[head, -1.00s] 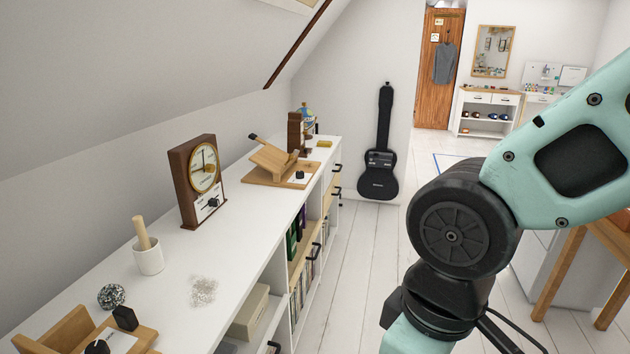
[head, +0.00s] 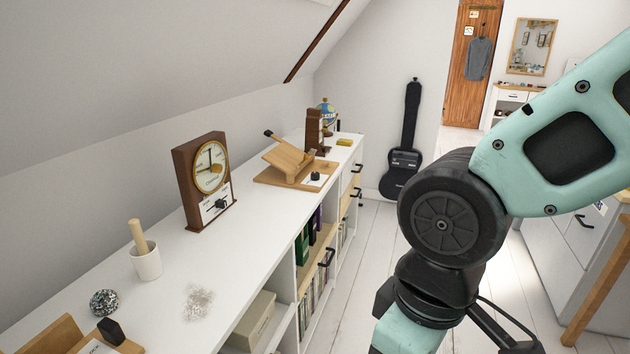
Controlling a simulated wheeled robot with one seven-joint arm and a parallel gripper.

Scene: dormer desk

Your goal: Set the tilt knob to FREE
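Two wooden stands could carry the tilt knob; I cannot tell which one does. The farther stand (head: 289,166) has a raised, slanted board on a flat base, with a small black knob (head: 315,176) on a white plate at its right end. Its lettering is too small to read. The nearer stand (head: 58,337) is cut off at the lower left, with a black block (head: 110,330) and part of a white plate showing. A brown clock (head: 203,180) also has a black knob (head: 221,204) on its front. My gripper is outside the view.
The long white shelf top (head: 172,295) also bears a white cup with a pestle (head: 145,260), a speckled ball (head: 104,302), a clear pebbly patch (head: 198,303) and a globe (head: 327,113). A sloped wall hangs over it. White floor (head: 345,290) lies open right of the shelves.

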